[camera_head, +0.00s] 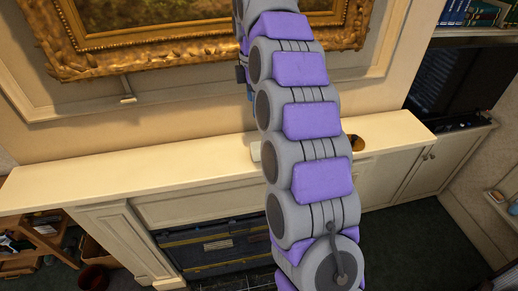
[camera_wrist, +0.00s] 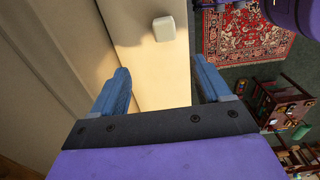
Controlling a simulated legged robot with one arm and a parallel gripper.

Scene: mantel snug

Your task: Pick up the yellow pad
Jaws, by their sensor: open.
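A small pale, off-white block (camera_wrist: 163,28) lies on the cream mantel shelf (camera_wrist: 150,65) in the wrist view. A pale edge of what looks like the same block (camera_head: 255,151) shows just left of my arm in the head view. Its colour looks more cream than yellow, so I cannot tell for sure that it is the yellow pad. My gripper (camera_wrist: 160,84) has its two blue fingers spread wide with nothing between them. The block lies beyond the fingertips, not touching them. In the head view my arm hides most of the gripper.
A gilt-framed picture (camera_head: 190,52) hangs on the wall above the shelf. An orange-brown object (camera_head: 357,143) sits on the shelf, right of my arm. The left stretch of shelf is clear. A red patterned rug (camera_wrist: 235,32) and a small wooden shelf unit (camera_wrist: 280,105) are below.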

